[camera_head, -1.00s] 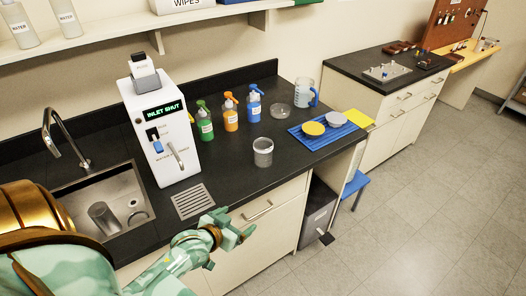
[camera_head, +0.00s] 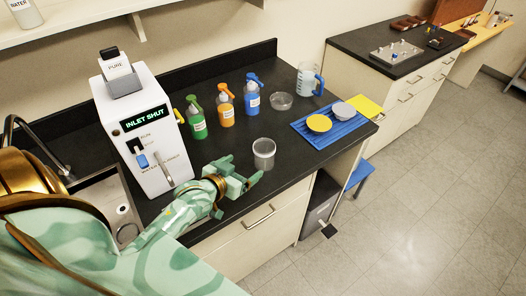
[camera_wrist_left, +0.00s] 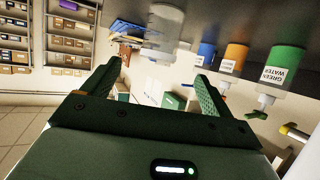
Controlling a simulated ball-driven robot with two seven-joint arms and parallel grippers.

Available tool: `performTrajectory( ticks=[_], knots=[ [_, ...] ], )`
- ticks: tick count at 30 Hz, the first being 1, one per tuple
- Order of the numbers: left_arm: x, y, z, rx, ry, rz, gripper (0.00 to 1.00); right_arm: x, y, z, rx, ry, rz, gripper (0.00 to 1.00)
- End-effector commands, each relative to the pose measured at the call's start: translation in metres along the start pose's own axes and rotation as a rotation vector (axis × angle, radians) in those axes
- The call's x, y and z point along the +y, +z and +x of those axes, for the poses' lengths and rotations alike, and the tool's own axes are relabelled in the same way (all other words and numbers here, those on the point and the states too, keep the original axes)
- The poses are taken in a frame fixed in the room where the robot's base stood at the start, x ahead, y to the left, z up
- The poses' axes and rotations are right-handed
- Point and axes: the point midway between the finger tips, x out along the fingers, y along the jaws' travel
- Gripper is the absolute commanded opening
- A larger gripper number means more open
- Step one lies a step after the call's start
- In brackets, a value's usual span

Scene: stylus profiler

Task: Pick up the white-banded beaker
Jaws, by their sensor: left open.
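The beaker (camera_head: 264,154), clear with a pale whitish band, stands upright on the black counter near its front edge. It also shows in the left wrist view (camera_wrist_left: 164,30), where the picture is upside down and the beaker lies beyond the fingertips, between their lines. My left gripper (camera_head: 245,174) is open and empty, just left of and in front of the beaker, apart from it. Its two green fingers (camera_wrist_left: 157,72) show spread in the left wrist view. My right gripper is not in view.
A white dispenser reading "INLET SHUT" (camera_head: 143,118) stands left, beside the sink (camera_head: 96,205). Green (camera_head: 197,124), orange (camera_head: 226,110) and blue (camera_head: 252,98) bottles stand behind the beaker. A glass dish (camera_head: 281,101), blue-handled jug (camera_head: 309,80) and blue mat (camera_head: 345,129) lie to the right.

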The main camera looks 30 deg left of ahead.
Motion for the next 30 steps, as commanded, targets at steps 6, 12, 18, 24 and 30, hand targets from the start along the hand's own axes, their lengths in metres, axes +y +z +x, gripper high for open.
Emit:
performTrajectory(
  ticks=[6,12,18,24,30],
  knots=[
    [0.0,0.002,0.057,0.002,0.0,-0.001,0.86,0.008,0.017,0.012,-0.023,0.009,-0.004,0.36],
    [0.0,0.002,0.087,0.0,0.0,-0.002,0.86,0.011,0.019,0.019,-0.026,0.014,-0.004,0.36],
    [-0.002,0.005,0.106,0.0,0.0,0.0,0.86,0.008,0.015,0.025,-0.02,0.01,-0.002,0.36],
    [-0.005,0.009,0.137,0.0,0.0,-0.001,0.86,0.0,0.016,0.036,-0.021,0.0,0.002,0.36],
    [-0.005,0.007,0.143,0.0,0.0,-0.001,0.86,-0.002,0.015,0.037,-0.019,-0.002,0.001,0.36]
  ],
)
